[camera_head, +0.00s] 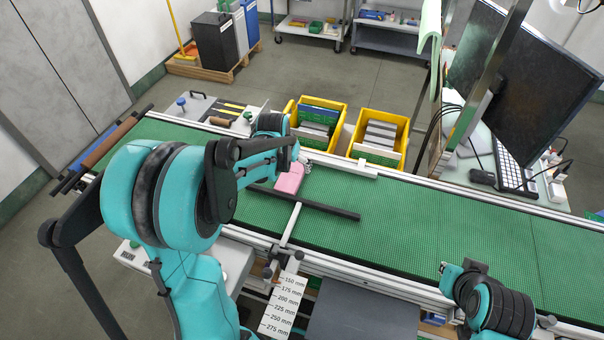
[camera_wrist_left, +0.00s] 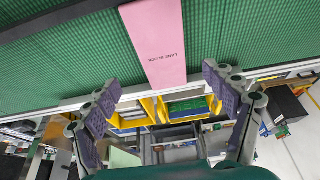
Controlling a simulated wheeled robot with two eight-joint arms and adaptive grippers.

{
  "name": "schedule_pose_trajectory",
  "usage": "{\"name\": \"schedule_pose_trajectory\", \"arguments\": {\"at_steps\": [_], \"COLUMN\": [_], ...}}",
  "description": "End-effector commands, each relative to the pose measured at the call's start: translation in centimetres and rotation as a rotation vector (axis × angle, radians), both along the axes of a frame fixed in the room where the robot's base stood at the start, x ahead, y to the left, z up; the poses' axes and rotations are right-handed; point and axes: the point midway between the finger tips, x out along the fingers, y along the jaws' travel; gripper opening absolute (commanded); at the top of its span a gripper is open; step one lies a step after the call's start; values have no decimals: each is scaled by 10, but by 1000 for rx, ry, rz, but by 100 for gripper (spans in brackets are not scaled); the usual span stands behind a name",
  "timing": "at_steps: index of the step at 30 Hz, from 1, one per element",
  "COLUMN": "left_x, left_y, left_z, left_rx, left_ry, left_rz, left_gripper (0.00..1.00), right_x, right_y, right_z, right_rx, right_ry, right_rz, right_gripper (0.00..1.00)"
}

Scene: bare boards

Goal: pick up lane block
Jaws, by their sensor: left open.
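The pink lane block (camera_head: 289,180) lies on the green conveyor belt, close to a dark bar. In the left wrist view the block (camera_wrist_left: 155,42) shows its printed label and extends toward the space between the fingers. My left gripper (camera_wrist_left: 160,82) is open, with one finger to each side of the block's near end and gaps between. In the head view the left gripper (camera_head: 298,158) is just beyond the block, partly hidden by my arm. Of my right arm only some links show at the lower right; its gripper is not seen.
The green belt (camera_head: 430,220) is mostly clear to the right. A dark bar (camera_head: 325,208) crosses it beside the block. Two yellow bins (camera_head: 403,122) stand behind the belt. A white ruler plate (camera_head: 285,302) with millimetre marks is in front. A monitor (camera_head: 535,85) stands at the right.

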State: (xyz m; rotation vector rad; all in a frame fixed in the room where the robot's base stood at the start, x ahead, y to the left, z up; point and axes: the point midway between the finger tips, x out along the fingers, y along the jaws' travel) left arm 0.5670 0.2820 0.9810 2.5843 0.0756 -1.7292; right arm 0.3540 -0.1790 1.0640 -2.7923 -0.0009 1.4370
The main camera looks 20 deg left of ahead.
Motion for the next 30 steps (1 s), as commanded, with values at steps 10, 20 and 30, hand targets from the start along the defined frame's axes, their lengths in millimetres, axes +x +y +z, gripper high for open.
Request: {"name": "schedule_pose_trajectory", "arguments": {"at_steps": [10, 20, 30], "left_x": [12, 20, 20], "left_y": [4, 4, 4], "left_z": [-42, -60, -60], "left_rx": [0, 0, 0], "left_ry": [-1, -1, -1], "left_rz": [0, -1, -1], "left_gripper": [84, 84, 23], "right_x": [0, 0, 0], "right_y": [0, 0, 0], "right_z": [-21, -26, -26], "right_rx": [0, 0, 0], "right_ry": [0, 0, 0], "right_rz": [0, 0, 0], "right_gripper": [0, 0, 0]}}
